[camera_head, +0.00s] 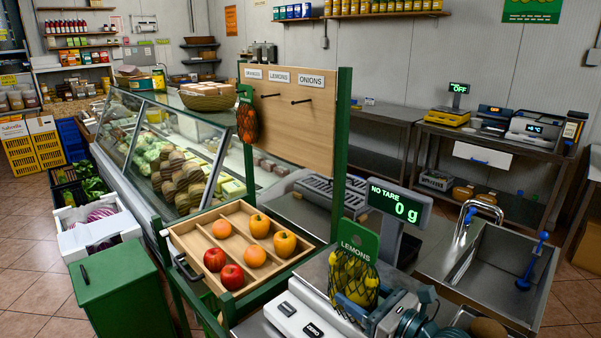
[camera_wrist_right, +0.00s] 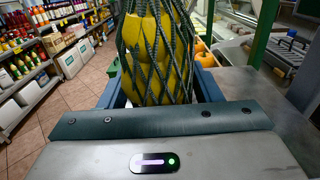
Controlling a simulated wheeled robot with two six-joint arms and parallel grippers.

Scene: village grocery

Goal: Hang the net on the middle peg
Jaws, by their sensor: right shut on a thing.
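The net of yellow lemons (camera_head: 352,270) has dark mesh and a green LEMONS card (camera_head: 358,238) at its top. My right gripper (camera_head: 362,308) is shut on the net, low on its body. The net is upright between the jaws and fills the top middle of the right wrist view (camera_wrist_right: 155,55). The wooden peg board (camera_head: 305,125) stands behind it, with labels for several goods. The middle peg (camera_head: 271,96), under the LEMONS label, is bare. An orange net (camera_head: 248,122) hangs from the left peg. The right peg (camera_head: 302,101) is bare. My left gripper is out of view.
A wooden tray (camera_head: 187,243) of fruit and peppers stands left of the net. A scale display (camera_head: 400,203) reading 0 g stands close behind it. Green posts (camera_head: 340,150) flank the board. A glass counter (camera_head: 150,140) lies left, and a sink (camera_head: 500,270) right.

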